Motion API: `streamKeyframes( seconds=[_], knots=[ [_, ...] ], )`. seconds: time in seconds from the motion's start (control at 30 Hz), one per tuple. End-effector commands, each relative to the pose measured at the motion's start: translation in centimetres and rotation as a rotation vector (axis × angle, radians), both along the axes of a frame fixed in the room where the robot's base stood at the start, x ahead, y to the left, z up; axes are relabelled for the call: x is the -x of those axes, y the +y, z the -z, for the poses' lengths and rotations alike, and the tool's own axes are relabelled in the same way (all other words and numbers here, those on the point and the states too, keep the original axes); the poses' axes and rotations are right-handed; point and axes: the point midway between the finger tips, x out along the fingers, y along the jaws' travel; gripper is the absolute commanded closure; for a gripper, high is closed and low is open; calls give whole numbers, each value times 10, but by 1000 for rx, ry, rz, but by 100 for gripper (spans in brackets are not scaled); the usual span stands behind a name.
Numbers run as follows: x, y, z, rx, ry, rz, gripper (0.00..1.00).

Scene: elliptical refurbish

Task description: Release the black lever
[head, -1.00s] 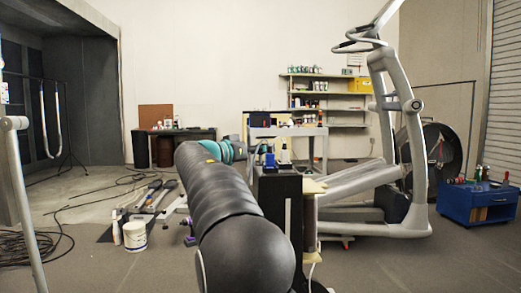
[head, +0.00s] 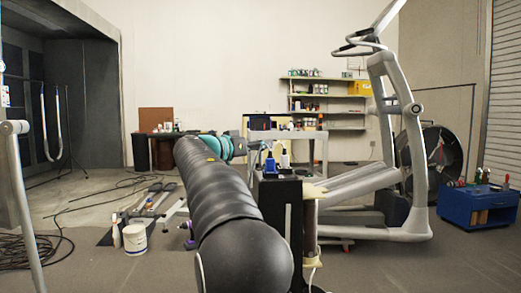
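My dark arm reaches forward from the bottom middle of the head view to a teal wrist. My gripper (head: 255,146) is beyond the wrist, small and partly lost against the workbench behind it. I cannot see whether its fingers are open or shut, or whether they touch anything. I cannot make out the black lever in this view. It may be hidden or too small to tell. A black upright stand (head: 283,210) is right of my arm, with a blue object (head: 270,163) and a white bottle-like object (head: 285,158) showing at its top.
A grey elliptical machine (head: 410,150) stands to the right, close to the stand. A blue tool cabinet (head: 477,206) is at the far right. A white bucket (head: 135,238), tools and cables lie on the floor to the left. Shelves (head: 330,95) line the back wall.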

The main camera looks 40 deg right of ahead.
Motion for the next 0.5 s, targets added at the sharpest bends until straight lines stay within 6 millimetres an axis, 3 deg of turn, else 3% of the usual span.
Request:
streamKeyframes(
  seconds=[0.07,0.1,0.2,0.5],
  knots=[
    [0,0,-6,10,-5,-5,100],
    [0,0,-6,10,-5,-5,63],
    [0,0,-6,9,-5,-5,39],
    [0,1,-4,6,-4,-3,39]
  ],
)
